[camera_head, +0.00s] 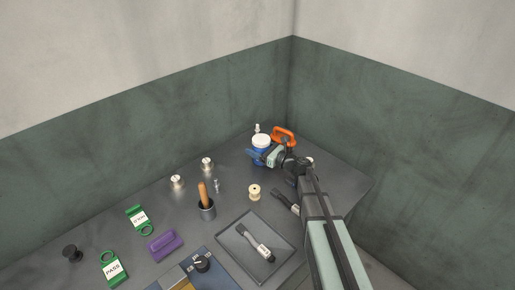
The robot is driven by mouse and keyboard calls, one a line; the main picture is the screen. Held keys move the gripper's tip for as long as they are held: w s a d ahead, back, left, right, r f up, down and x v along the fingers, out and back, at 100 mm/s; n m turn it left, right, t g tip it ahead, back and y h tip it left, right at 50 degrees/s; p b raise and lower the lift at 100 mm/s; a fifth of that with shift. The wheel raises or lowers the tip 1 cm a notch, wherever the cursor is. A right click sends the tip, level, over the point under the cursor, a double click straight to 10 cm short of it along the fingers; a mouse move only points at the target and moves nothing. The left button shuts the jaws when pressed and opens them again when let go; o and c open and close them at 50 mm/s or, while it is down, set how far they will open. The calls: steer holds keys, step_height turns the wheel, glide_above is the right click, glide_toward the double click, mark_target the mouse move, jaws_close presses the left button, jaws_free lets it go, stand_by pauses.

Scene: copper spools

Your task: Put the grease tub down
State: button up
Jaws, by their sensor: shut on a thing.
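The grease tub, a blue tub with a white lid (261,141), is at the back corner of the grey table. My gripper (259,157) reaches in from the right and is shut on the tub's side. My wrist hides part of the tub's right side. I cannot tell from this view whether the tub's base touches the table.
An orange-handled thing (284,136) and a small white-topped thing (257,128) stand close behind the tub. A cream spool (254,192), two silver canisters (207,164) and a dark cup with a wooden handle (207,210) stand nearer. A tray (229,248) holds a brush-like tool.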

steer(key=o, duration=1.4)
steer(key=shift+f, duration=0.1)
steer(key=shift+s, duration=0.1)
steer(key=v, duration=1.2)
steer(key=shift+o, duration=0.2)
